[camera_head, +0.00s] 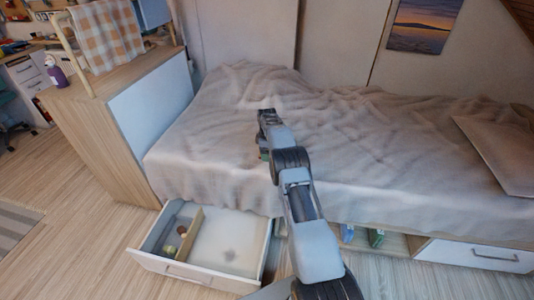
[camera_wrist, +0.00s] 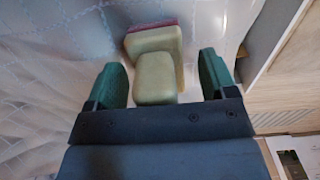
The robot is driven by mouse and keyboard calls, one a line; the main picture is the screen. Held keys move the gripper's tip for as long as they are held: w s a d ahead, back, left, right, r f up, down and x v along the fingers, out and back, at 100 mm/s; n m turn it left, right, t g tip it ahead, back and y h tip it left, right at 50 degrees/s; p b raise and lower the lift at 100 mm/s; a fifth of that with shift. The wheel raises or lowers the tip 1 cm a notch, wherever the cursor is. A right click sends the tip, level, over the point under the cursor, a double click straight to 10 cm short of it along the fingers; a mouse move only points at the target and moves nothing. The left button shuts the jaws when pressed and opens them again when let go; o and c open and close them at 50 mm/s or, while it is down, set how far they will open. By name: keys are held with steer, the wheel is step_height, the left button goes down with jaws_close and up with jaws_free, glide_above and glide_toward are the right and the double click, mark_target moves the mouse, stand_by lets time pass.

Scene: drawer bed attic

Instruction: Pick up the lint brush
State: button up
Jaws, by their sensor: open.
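The lint brush (camera_wrist: 154,66) shows in the wrist view as a pale yellow-green block shape with a dark red strip along its far edge. It lies on the pale bed cover, between and just beyond my gripper's green fingers. My gripper (camera_wrist: 162,80) is open, with one finger on each side of the brush's near end and a visible gap on both sides. In the head view my gripper (camera_head: 265,152) is over the left part of the bed, and the arm hides the brush.
The bed (camera_head: 370,150) has a rumpled cover. An open drawer (camera_head: 215,262) with a divider and small items juts out below it. A wooden cabinet (camera_head: 125,130) stands left of the bed. A closed drawer (camera_head: 475,255) is at lower right. Floor is free at left.

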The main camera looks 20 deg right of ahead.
steer(key=c, duration=1)
steer(key=shift+c, duration=0.2)
steer(key=shift+r, duration=0.55)
step_height(320, 180, up, 2)
steer(key=shift+r+p, duration=0.2)
steer(key=shift+p, duration=0.15)
steer(key=s+a+r+p, duration=0.1)
steer(key=s+a+r, duration=0.5)
steer(key=a+r, duration=0.3)
steer(key=a, duration=0.3)
steer(key=shift+a+r+p, duration=0.3)
steer(key=shift+a, duration=0.05)
